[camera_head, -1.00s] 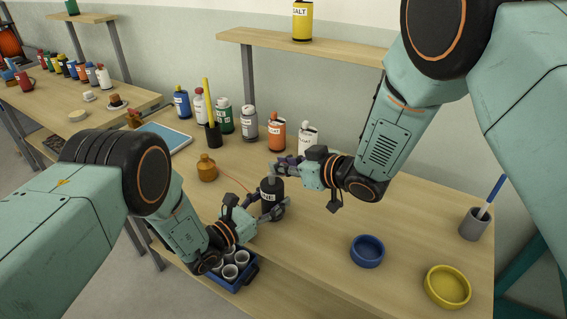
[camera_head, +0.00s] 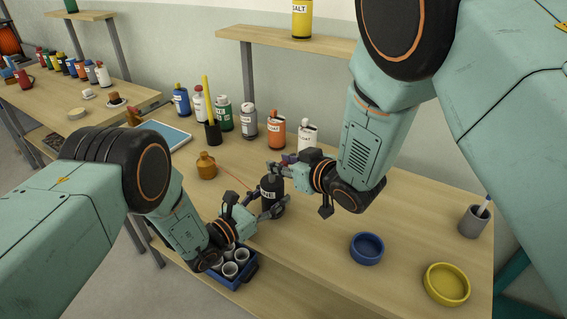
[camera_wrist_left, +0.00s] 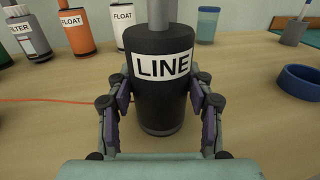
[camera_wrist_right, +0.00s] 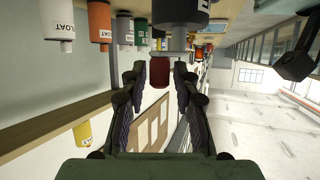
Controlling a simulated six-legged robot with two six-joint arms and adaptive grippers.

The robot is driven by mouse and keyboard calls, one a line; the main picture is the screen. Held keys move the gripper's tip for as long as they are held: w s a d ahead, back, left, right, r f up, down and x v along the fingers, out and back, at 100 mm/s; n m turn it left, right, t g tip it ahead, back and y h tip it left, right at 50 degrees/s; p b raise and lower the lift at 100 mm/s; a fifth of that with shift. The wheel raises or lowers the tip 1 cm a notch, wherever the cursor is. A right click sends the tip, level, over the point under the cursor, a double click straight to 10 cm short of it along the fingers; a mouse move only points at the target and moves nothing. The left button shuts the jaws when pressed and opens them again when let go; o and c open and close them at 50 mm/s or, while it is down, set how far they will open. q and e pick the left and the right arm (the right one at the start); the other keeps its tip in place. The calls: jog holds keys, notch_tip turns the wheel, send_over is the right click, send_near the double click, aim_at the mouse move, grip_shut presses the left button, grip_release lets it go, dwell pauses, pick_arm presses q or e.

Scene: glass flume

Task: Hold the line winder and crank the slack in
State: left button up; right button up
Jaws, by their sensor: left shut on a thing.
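The line winder is a black cylinder (camera_wrist_left: 158,95) with a white LINE label, upright on the bench; it also shows in the head view (camera_head: 269,193). My left gripper (camera_head: 272,211) is shut on it, with one finger on each side in the left wrist view (camera_wrist_left: 158,98). A red line (camera_wrist_left: 60,100) runs from it to the left. In the upside-down right wrist view, a red knob (camera_wrist_right: 160,70) is between the fingertips of my right gripper (camera_wrist_right: 160,76), with a gap on each side. That gripper is open, near the winder's top. The crank is mostly hidden in the head view.
A brown bottle (camera_head: 206,167) stands left of the winder. Several bottles, including an orange one (camera_head: 276,131), line the back. A blue bowl (camera_head: 366,249), a yellow bowl (camera_head: 446,284) and a grey cup (camera_head: 473,222) stand at right. A blue crate (camera_head: 243,276) holds cups below.

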jog(key=shift+o, duration=0.7)
jog(key=v, duration=1.2)
